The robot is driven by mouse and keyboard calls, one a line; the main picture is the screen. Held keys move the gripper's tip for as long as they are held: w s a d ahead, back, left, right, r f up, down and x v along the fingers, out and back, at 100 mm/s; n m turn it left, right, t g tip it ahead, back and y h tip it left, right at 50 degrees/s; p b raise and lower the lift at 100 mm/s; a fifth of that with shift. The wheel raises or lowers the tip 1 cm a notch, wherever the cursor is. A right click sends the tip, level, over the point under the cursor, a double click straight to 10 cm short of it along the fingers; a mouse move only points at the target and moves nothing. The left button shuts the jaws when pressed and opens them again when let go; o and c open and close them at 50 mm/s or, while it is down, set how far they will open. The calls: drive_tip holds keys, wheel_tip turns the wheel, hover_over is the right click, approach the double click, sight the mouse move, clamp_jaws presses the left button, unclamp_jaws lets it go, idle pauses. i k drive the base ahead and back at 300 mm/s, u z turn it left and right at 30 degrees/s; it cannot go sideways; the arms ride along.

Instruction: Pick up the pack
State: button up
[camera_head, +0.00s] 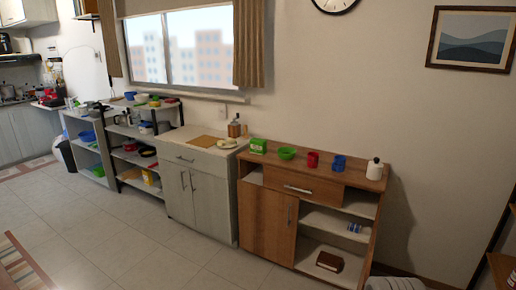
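A small green box-shaped pack (258,146) stands upright on the left end of the top of the wooden cabinet (264,212). A green bowl (287,153) is close to its right. I cannot read any print on the pack. My gripper is not in view, so its state does not show.
A red mug (312,160), a blue mug (338,163) and a white bottle (374,169) share the cabinet top. A grey cabinet (198,191) with a cutting board (205,141) adjoins on the left. Tiled floor (150,240) in front is clear.

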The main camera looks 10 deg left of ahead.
sight(258, 146)
drive_tip(key=u, duration=0.2)
drive_tip(key=i, duration=1.65)
drive_tip(key=u, duration=1.1)
drive_tip(key=i, duration=1.9)
drive_tip(key=u, duration=0.65)
